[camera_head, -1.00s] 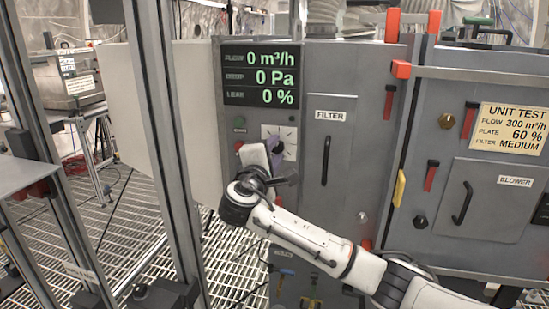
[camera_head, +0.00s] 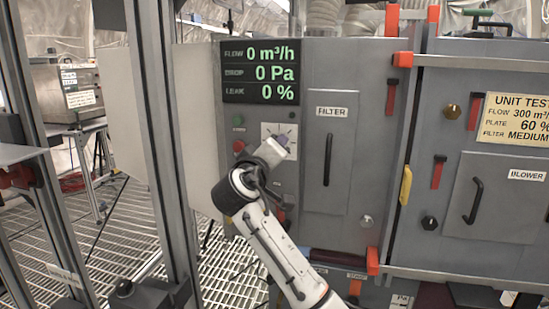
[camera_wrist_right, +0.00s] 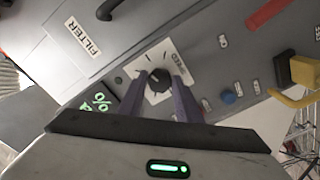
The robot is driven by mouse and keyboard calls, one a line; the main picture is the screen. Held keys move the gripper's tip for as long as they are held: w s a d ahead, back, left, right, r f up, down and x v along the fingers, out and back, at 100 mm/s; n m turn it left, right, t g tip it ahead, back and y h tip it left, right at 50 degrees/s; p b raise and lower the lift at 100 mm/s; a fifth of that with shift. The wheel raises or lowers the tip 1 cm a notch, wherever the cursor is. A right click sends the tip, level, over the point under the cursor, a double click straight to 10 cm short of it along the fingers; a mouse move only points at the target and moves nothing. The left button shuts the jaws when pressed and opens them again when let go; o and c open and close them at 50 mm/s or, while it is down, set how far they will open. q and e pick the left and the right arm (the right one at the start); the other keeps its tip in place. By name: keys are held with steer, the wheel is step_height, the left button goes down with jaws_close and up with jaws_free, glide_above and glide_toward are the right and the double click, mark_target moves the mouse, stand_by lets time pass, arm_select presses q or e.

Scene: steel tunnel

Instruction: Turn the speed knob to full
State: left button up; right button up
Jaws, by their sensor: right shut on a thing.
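The speed knob (camera_wrist_right: 157,86) is a dark round knob on a white dial plate (camera_wrist_right: 150,62) with black tick marks and the word SPEED. In the head view the plate (camera_head: 267,129) shows below the display, and my gripper hides the knob. My right gripper (camera_head: 282,140) is at the plate. In the right wrist view its two purple fingers (camera_wrist_right: 160,82) stand on either side of the knob, shut on it. The display (camera_head: 261,72) reads flow 0 m³/h, drop 0 Pa and leak 0 %. My left gripper is not in view.
A green button (camera_head: 239,121) and a red button (camera_head: 239,145) sit left of the plate. The filter door (camera_head: 331,160) with its black handle is to the right. A yellow handle (camera_head: 405,185) stands out farther right. A steel post (camera_head: 160,130) rises on the left.

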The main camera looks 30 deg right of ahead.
steer(key=shift+f+m+b, duration=0.1)
steer(key=shift+m+b, duration=0.6)
steer(key=shift+m, duration=0.5)
steer(key=o, duration=1)
steer(key=shift+a, duration=0.1)
steer(key=shift+o, duration=0.2)
steer(key=v, duration=1)
